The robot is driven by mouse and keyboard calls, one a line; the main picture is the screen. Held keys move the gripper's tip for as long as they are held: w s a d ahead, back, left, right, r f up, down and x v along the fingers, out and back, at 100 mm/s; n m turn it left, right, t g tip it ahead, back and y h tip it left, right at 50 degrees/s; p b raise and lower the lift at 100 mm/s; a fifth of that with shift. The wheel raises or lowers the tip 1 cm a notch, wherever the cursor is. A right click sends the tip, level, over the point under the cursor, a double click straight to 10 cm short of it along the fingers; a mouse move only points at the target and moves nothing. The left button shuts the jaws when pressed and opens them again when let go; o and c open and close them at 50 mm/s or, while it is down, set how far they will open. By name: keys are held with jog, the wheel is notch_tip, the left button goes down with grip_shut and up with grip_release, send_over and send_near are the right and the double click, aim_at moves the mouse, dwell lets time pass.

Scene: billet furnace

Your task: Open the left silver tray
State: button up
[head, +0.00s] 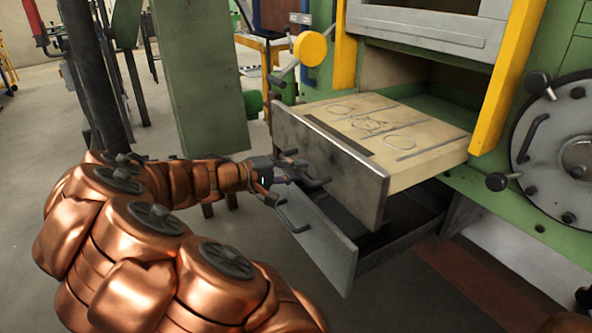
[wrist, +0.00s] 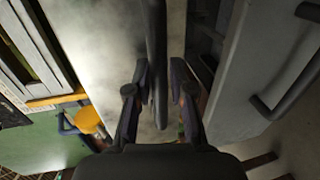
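Two silver tray fronts are stacked on the green machine. The upper silver tray (head: 350,182) is pulled out and carries a pale slab with ring marks. The lower silver tray (head: 322,250) is also pulled out, its dark inside partly showing beneath the upper one. My gripper (head: 299,173) is at the upper tray's handle (head: 318,184). In the wrist view, my gripper (wrist: 158,75) has its fingers apart, with the dark handle bar (wrist: 155,40) between them; I cannot tell whether they touch it. The lower tray's handle (wrist: 285,105) is at the right, apart from my gripper.
Yellow posts (head: 508,75) flank the machine opening. A round yellow knob (head: 310,48) sits on a lever above the trays. A round grey hatch (head: 562,150) with knobs is at the right. A green column (head: 198,80) stands behind my arm. Grey floor lies open left of the trays.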

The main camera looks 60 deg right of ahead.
jog(key=shift+o, duration=1.4)
jog(key=shift+a, duration=0.1)
jog(key=v, duration=1.1)
jog(key=shift+w+a, duration=0.2)
jog(key=shift+a, duration=0.15)
jog(key=s+a+f+n+t+y, duration=0.1)
jog(key=s+a+f+n+y, duration=0.1)
jog(key=s+a+f+y, duration=0.5)
jog(key=s+a+f+n+t+y, duration=0.2)
jog(key=s+a, duration=0.2)
jog(key=a, duration=0.7)
jog(key=s+a+f+n+t+y, duration=0.1)
jog(key=s+a+f+n+y, duration=0.1)
jog(key=s+a+f+y, duration=0.5)
notch_tip(320, 180, up, 28)
jog(key=a+t+h+p, duration=0.1)
jog(key=a+h+p, duration=0.1)
jog(key=p, duration=2.2)
jog(key=shift+w+a+p, duration=0.3)
jog(key=shift+a, duration=0.1)
